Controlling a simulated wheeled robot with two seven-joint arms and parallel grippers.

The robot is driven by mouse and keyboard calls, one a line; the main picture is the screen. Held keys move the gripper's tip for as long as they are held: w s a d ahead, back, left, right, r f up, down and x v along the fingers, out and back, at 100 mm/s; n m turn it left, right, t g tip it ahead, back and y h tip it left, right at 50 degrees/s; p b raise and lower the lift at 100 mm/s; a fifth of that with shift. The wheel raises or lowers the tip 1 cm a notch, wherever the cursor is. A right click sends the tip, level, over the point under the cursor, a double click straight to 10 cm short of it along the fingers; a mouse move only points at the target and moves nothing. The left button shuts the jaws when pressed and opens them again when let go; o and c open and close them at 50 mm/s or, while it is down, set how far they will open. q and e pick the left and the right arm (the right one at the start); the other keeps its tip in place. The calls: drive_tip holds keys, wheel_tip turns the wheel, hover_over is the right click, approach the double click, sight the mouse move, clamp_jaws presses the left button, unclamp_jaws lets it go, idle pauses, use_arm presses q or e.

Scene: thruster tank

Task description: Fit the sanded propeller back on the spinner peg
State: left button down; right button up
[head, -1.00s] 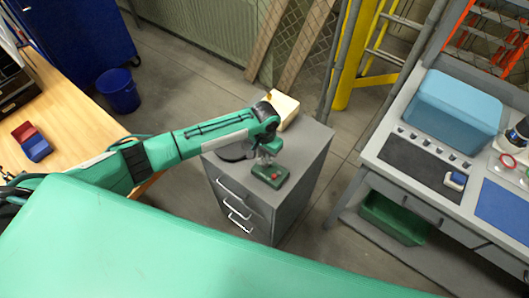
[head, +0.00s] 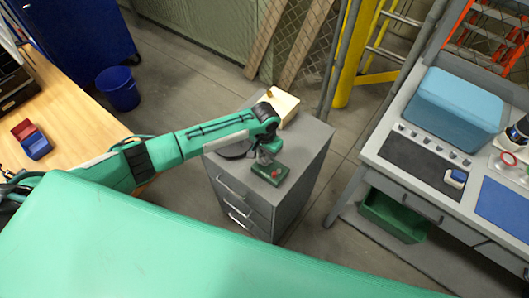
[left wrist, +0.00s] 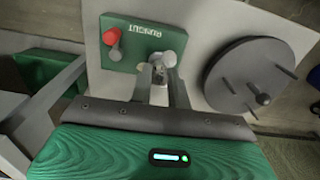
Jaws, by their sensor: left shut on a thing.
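My left gripper (left wrist: 160,80) is over the grey cabinet, shut on a small grey knob or lever (left wrist: 169,58) at the edge of a green box; the fingers partly hide it. The green box (left wrist: 135,42) has a red knob and white lettering. It also shows in the head view (head: 270,174), below my left gripper (head: 265,156). A dark round disc (left wrist: 236,70) with several thin pegs and a thicker middle stub lies beside the box. In the head view my arm partly hides this disc (head: 235,152). I cannot make out a propeller. My right gripper is not in view.
A pale block (head: 285,104) with a small brass-coloured piece stands at the cabinet's (head: 308,158) back. A workbench (head: 375,152) at the right holds a light-blue bin (head: 455,105) and a blue-and-white item (head: 455,179). Red and blue trays (head: 36,146) lie on the wooden table at the left.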

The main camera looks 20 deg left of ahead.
use_arm(q)
drive_tip(key=shift+f, duration=0.4)
idle(0.3)
drive_tip(key=c, duration=1.3)
unclamp_jaws()
drive_tip(key=shift+o, duration=0.2)
drive_tip(key=shift+r, duration=0.5)
wheel_tip(320, 180, up, 17)
drive_tip(key=p, duration=0.3)
